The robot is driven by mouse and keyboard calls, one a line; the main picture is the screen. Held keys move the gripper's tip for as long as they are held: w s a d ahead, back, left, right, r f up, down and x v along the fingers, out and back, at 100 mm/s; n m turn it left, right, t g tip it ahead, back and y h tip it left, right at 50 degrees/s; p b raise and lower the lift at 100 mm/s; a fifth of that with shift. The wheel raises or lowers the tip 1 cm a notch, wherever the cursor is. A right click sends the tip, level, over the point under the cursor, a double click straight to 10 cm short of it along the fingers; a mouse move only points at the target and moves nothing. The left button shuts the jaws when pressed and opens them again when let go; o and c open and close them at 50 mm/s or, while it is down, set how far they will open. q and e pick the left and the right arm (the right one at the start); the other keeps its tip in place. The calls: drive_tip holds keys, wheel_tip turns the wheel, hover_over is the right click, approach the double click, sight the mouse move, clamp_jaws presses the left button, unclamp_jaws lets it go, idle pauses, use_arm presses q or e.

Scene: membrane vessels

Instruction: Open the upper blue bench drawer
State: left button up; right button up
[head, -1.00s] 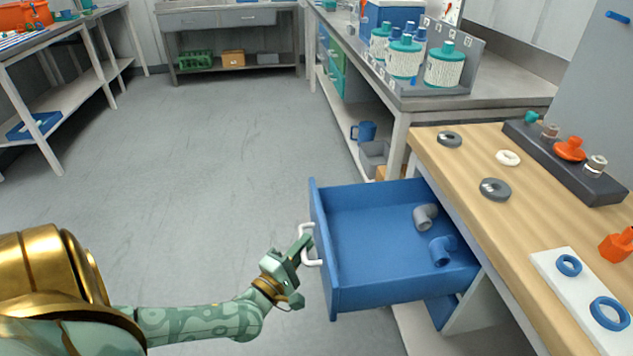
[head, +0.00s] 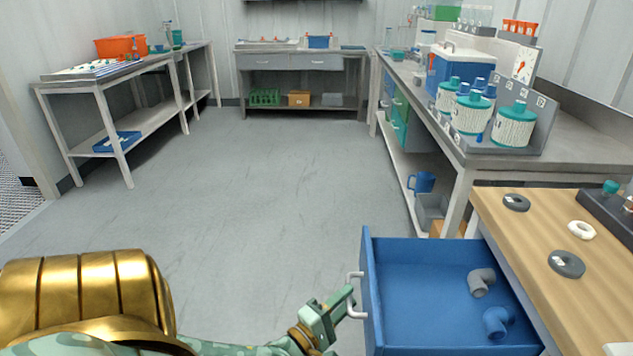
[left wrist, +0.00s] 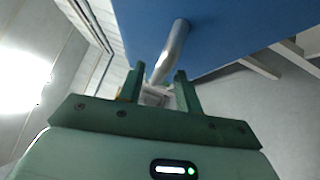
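The blue bench drawer (head: 425,254) stands pulled far out from the wooden-topped bench at the lower right in the head view. Its pale handle (head: 354,296) is on its left-hand front face. My left gripper (head: 343,300) is at this handle. In the left wrist view, the fingers of my left gripper (left wrist: 160,88) are spread, with the handle (left wrist: 170,52) between and beyond them and gaps beside it. The drawer's blue surface (left wrist: 225,30) fills the upper part there. My right gripper is not in view.
A grey pipe elbow (head: 481,282) and a blue one (head: 497,321) lie in the drawer. Rings lie on the wooden bench top (head: 530,240). A grey bench (head: 585,150) with white-and-teal vessels stands behind. The floor (head: 270,190) left of the drawer is clear.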

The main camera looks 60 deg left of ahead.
use_arm(q)
drive_tip(key=s+d+f+p, duration=0.2)
drive_tip(key=s, duration=1.2)
drive_tip(key=shift+s+p, duration=0.3)
